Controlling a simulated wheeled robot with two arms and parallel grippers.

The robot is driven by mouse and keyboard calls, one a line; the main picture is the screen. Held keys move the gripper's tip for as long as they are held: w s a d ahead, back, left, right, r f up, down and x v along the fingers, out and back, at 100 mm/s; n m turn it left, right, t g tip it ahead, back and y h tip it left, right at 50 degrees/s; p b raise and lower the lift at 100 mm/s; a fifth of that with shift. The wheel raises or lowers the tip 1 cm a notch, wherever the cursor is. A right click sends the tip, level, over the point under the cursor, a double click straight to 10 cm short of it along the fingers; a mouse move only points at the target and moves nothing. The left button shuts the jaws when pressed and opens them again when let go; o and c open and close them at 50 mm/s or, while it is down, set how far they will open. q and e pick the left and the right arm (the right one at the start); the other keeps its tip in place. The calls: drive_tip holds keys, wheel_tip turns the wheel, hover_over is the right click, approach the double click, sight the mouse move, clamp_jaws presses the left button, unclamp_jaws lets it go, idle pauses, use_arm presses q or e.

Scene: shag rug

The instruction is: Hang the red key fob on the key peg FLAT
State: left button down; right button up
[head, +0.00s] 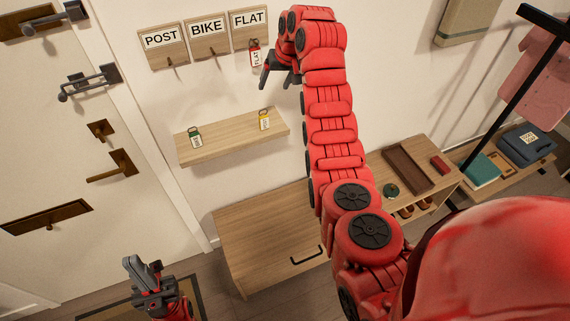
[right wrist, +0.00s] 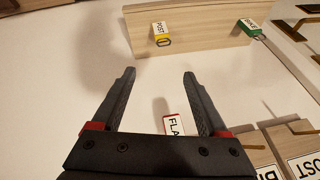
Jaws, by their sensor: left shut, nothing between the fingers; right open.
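The red key fob (head: 255,53), with a white label reading FLAT, hangs upright just under the FLAT board (head: 248,22), where its ring appears to be on the peg; the contact is too small to see clearly. In the right wrist view the fob (right wrist: 174,125) shows partly, cut off by the gripper body. My right gripper (head: 277,79) is open and empty, below and to the right of the fob; its fingers (right wrist: 162,100) have only wall between their tips. My left gripper (head: 143,268) is shut and empty, low near the door mat.
POST (head: 163,42) and BIKE (head: 207,36) boards hang left of FLAT. A wall shelf (head: 232,138) below holds a green fob (head: 195,138) and a yellow fob (head: 264,120). A wooden cabinet (head: 265,225) stands underneath. The wall between boards and shelf is clear.

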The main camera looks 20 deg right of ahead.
drive_tip(key=s+d+f+m+h+b, duration=0.1)
drive_tip(key=s+d+f+b, duration=0.15)
drive_tip(key=f, duration=0.35)
drive_tip(key=s+d+f+m+b, duration=0.1)
drive_tip(key=s+f+b, duration=0.1)
drive_tip(key=s+f, duration=0.25)
drive_tip(key=s+a+f+n+b, duration=0.1)
drive_tip(key=s+a+f+b, duration=0.2)
drive_tip(key=s+a+f, duration=0.2)
wheel_tip(320, 180, down, 3)
drive_tip(key=shift+s+a+f+n, duration=0.1)
drive_tip(key=shift+s+a+n, duration=0.25)
drive_tip(key=shift+s, duration=0.15)
